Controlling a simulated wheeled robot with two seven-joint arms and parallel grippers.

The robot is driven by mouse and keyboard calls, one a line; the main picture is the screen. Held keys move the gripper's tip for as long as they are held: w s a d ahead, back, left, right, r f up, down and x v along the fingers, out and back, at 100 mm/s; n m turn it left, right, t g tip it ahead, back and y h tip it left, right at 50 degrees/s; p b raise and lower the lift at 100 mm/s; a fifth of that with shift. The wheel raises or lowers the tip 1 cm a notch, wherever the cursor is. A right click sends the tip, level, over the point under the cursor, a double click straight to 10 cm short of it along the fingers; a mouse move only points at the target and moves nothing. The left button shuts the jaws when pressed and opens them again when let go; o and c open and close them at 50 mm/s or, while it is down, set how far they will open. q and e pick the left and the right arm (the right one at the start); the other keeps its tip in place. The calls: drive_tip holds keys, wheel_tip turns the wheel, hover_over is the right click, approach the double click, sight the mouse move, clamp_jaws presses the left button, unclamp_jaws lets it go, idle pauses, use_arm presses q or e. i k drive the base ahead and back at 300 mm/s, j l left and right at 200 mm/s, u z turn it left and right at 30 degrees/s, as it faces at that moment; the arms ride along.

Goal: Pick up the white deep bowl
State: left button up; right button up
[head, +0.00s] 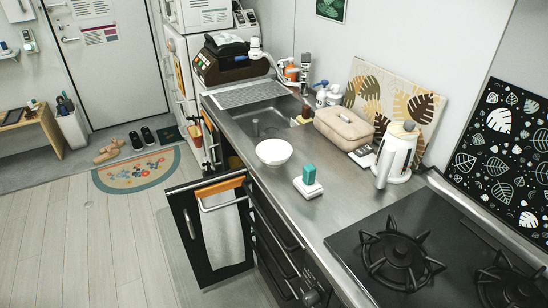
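In the head view, the white deep bowl (274,152) stands upright on the steel counter (335,207), near its front edge and just in front of the sink. It looks empty. Nothing touches it from above. Neither of my grippers shows in this view.
A teal sponge on a white holder (308,182) stands right of the bowl. The sink (262,122) lies behind the bowl. An open cabinet door (208,232) juts out below.

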sight(274, 153)
drive_tip(key=j+z, duration=0.2)
drive_tip(key=z, duration=0.55)
drive_tip(key=j+z, duration=0.3)
drive_tip(key=j, duration=0.3)
drive_tip(key=j+z, duration=0.3)
drive_tip(key=j, duration=1.2)
drive_tip(key=z, duration=0.05)
